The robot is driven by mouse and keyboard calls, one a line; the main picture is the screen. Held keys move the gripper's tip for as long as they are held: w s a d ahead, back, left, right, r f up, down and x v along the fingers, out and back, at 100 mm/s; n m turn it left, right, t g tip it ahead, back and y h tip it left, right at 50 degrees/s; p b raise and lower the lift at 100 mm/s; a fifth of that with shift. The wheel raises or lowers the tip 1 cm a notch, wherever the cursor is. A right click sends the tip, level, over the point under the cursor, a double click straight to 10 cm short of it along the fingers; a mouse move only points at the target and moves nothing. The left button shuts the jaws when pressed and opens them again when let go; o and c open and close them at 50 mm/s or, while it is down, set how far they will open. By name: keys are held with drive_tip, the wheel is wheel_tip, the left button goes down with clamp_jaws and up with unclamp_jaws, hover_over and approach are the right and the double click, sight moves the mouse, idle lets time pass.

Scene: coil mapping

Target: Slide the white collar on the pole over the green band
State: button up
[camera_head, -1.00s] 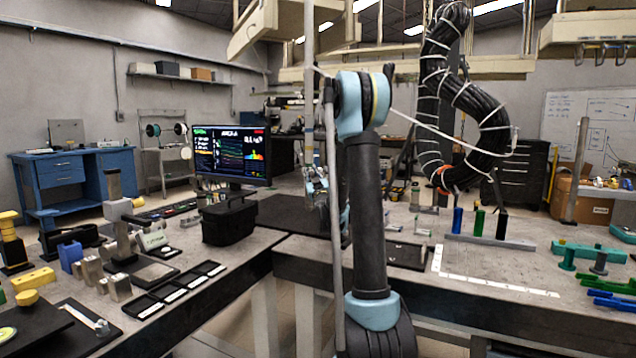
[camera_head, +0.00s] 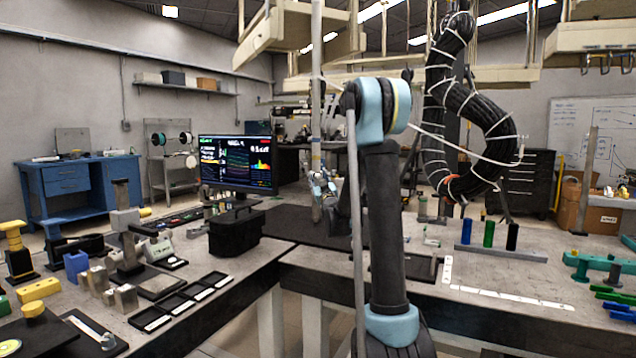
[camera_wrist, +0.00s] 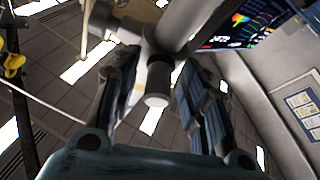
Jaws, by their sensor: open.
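A pale upright pole (camera_head: 316,60) stands beyond my arm in the head view, rising past the top edge. My gripper (camera_head: 324,187) is small there, low beside the pole and partly behind my arm. In the wrist view my gripper (camera_wrist: 160,100) is open, with one dark finger on each side. I cannot make out the green band in either view.
A monitor (camera_head: 237,163) and a black box (camera_head: 235,233) stand on the left bench near the pole. A thick black hose (camera_head: 470,110) hangs at the right. Blue, green and black cylinders (camera_head: 488,235) stand on the right bench. A dark mat (camera_head: 290,222) lies beyond my arm.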

drive_tip(key=shift+s, duration=0.1)
drive_tip(key=v, duration=1.1)
drive_tip(key=shift+s+f, duration=0.25)
drive_tip(key=shift+d, duration=0.15)
